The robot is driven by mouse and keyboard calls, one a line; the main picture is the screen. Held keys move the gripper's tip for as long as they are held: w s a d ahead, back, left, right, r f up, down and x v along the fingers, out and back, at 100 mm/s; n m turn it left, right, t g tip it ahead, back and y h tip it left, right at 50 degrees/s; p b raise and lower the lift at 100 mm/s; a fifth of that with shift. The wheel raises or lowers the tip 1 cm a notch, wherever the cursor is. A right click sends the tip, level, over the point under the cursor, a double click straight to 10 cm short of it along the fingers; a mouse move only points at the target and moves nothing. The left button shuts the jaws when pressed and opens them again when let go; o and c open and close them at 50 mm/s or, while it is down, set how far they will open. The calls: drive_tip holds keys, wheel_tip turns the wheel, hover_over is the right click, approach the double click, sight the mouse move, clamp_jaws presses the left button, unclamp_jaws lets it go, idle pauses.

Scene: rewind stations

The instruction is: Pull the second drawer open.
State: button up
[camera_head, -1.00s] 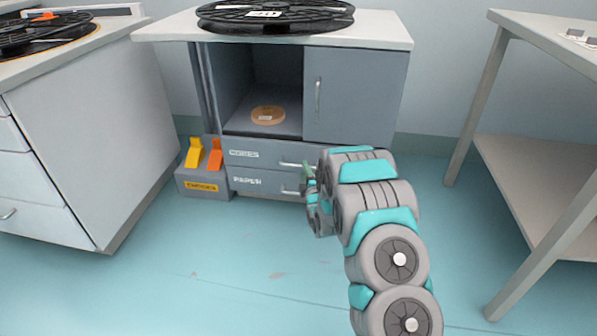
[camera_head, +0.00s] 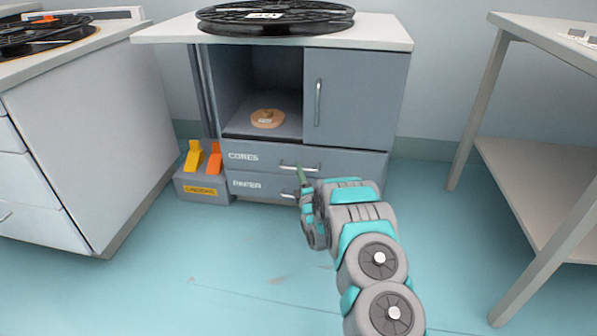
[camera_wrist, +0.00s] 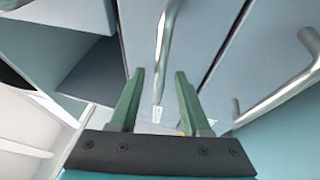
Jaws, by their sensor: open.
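The grey cabinet has two shut drawers, one above the other. The upper drawer (camera_head: 345,160), labelled CORES, has a bar handle (camera_head: 300,167). The lower drawer (camera_head: 255,185), labelled PAPER, has its own handle (camera_head: 288,195), partly hidden by my gripper. My gripper (camera_head: 301,178) is open in front of the drawers. In the wrist view, its green fingers (camera_wrist: 159,78) stand on either side of one bar handle (camera_wrist: 163,60), seemingly the CORES one. A second handle (camera_wrist: 290,90), seemingly the PAPER one, lies off to the right. I cannot tell whether any finger touches a handle.
A shut cabinet door (camera_head: 355,100) and an open compartment with a round tan disc (camera_head: 267,118) are above the drawers. A grey box (camera_head: 203,187) with yellow and orange levers stands left of them. A table (camera_head: 540,190) stands right. The floor in front is clear.

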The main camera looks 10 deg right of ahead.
drive_tip(key=shift+x, duration=0.9)
drive_tip(key=shift+c, duration=0.4)
clamp_jaws()
idle(0.4)
